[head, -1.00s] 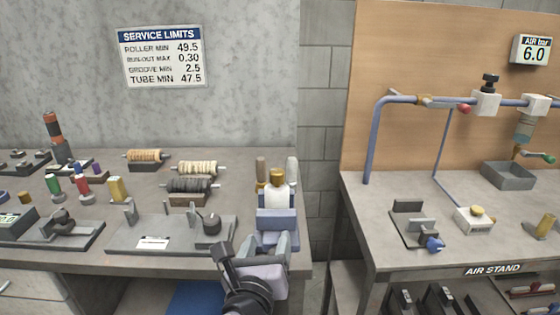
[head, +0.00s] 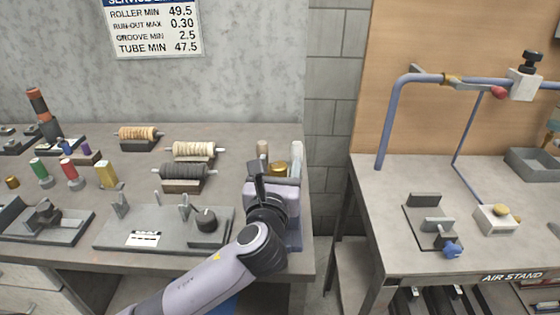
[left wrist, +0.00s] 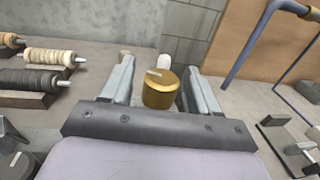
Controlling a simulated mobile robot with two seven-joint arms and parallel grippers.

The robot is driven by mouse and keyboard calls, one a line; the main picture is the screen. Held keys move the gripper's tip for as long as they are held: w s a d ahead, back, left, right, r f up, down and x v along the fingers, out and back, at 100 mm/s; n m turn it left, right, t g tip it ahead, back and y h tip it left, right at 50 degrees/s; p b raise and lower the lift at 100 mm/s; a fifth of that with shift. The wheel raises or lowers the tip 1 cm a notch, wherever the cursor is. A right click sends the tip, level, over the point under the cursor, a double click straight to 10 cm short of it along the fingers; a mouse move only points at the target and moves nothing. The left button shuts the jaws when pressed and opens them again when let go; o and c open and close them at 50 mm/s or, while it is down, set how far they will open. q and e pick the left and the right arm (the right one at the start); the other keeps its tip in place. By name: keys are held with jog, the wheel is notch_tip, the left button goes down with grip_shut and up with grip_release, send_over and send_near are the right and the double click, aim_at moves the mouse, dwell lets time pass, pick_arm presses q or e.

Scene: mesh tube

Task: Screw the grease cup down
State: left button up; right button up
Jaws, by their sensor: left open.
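The brass grease cup (head: 280,168) stands at the right end of the left bench, partly hidden by my left gripper (head: 272,182). In the left wrist view the grease cup (left wrist: 159,94) is a gold cylinder with a pale bar mark on its top. It lies between the two grey fingers of my left gripper (left wrist: 158,76). The fingers are open, with a visible gap on each side of the cup. The lower part of the cup and its mount are hidden. My right gripper is not in view.
A light upright post (head: 297,155) stands close behind the gripper. A fixture plate with a black knob (head: 206,219) and wound rollers (head: 184,173) lie to the left. The air stand table (head: 370,210) is across a gap to the right.

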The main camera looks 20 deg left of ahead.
pick_arm(q)
jog(key=shift+w+a, duration=0.1)
jog(key=shift+w, duration=0.6)
jog(key=c, duration=1)
jog(key=shift+o, duration=0.2)
jog(key=shift+m+h, duration=0.4)
jog(key=shift+h, duration=0.4)
